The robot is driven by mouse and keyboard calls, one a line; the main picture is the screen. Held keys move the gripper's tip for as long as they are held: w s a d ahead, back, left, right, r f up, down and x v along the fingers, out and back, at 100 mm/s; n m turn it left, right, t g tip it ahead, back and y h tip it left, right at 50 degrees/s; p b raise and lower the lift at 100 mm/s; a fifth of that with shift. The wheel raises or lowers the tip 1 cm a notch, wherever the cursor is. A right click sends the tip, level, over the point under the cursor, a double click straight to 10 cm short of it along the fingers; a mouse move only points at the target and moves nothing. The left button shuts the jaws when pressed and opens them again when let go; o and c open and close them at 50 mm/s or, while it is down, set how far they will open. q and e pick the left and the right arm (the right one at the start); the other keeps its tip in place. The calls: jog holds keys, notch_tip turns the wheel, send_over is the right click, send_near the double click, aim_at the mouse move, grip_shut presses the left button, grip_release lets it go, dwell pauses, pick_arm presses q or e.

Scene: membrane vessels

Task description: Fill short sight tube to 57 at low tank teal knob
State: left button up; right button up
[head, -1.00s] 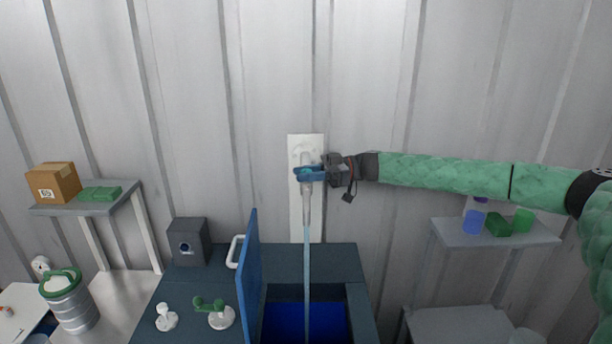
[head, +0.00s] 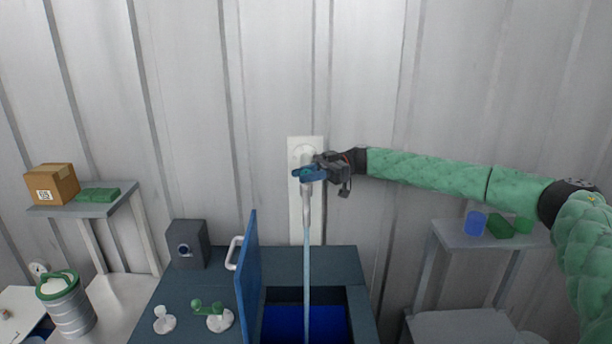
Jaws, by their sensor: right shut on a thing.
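A teal knob (head: 297,173) sits on a tap on a white wall panel (head: 294,215). My right gripper (head: 313,173) is shut on the knob, with its arm coming in from the right. A light stream of water (head: 307,265) falls from the tap's grey spout (head: 306,205) into the open dark blue tank (head: 325,320) below. The tank's blue lid (head: 248,275) stands upright at the left of the opening. I cannot make out a sight tube or any scale reading. My left gripper is not in view.
A second valve with a green handle (head: 207,306) and a small white fitting (head: 164,320) are on the tank top. A grey box (head: 187,243) stands behind them. Shelves at left (head: 70,209) and right (head: 460,240) hold small items.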

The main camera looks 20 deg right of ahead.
jog(key=o, duration=1)
jog(key=shift+w+d+f+b, duration=0.15)
jog(key=shift+d+b, duration=0.2)
jog(key=shift+b, duration=0.05)
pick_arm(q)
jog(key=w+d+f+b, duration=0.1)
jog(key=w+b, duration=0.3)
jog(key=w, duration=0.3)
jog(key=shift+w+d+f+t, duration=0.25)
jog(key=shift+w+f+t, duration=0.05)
pick_arm(e)
jog(key=shift+v, duration=3.55)
